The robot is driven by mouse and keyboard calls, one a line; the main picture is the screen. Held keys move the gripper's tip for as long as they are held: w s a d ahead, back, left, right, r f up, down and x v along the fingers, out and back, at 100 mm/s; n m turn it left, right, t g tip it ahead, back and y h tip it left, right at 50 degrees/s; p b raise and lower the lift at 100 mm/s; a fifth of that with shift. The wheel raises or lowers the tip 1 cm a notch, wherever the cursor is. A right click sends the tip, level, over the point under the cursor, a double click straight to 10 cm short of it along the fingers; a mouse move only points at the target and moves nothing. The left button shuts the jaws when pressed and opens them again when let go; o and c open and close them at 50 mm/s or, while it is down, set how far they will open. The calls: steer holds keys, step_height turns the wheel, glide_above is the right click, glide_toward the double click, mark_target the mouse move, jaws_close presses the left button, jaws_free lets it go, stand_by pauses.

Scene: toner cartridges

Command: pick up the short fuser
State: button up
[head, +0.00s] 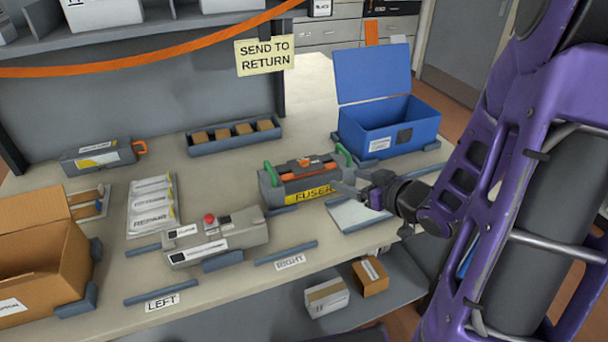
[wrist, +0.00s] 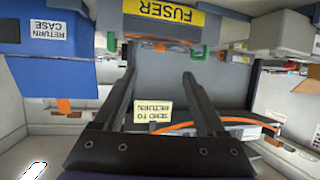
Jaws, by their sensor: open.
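The fuser (head: 290,186) is a short grey unit with a yellow FUSER label, an orange top handle and a green lever at each end. It stands on the table right of centre. My gripper (head: 352,190) is just right of its front right end in the head view; whether they touch cannot be told there. In the wrist view, which is upside down, the fuser's label (wrist: 170,13) is at the top edge, beyond the tips of my gripper (wrist: 158,75). The jaws are apart with nothing between them.
A blue open-lidded return case (head: 385,130) stands behind my gripper. A grey unit with a red knob (head: 218,237) is front left of the fuser. A tray of small brown blocks (head: 235,137) is behind. A white sheet (head: 352,215) lies below my gripper. An open carton (head: 40,250) is far left.

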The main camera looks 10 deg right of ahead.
steer(key=b, duration=0.2)
glide_toward(309, 169)
steer(key=w+a, duration=0.1)
steer(key=w, duration=0.2)
steer(key=shift+r+b+x, duration=0.15)
steer(key=shift+r+x, duration=0.05)
steer(key=shift+x, duration=1.35)
steer(key=shift+r+b+x, duration=0.15)
steer(key=shift+r+x, duration=0.1)
steer(key=shift+x, duration=1.35)
steer(key=shift+a, duration=0.15)
jaws_close()
steer(key=shift+w+r, duration=0.15)
steer(key=shift+r, duration=0.15)
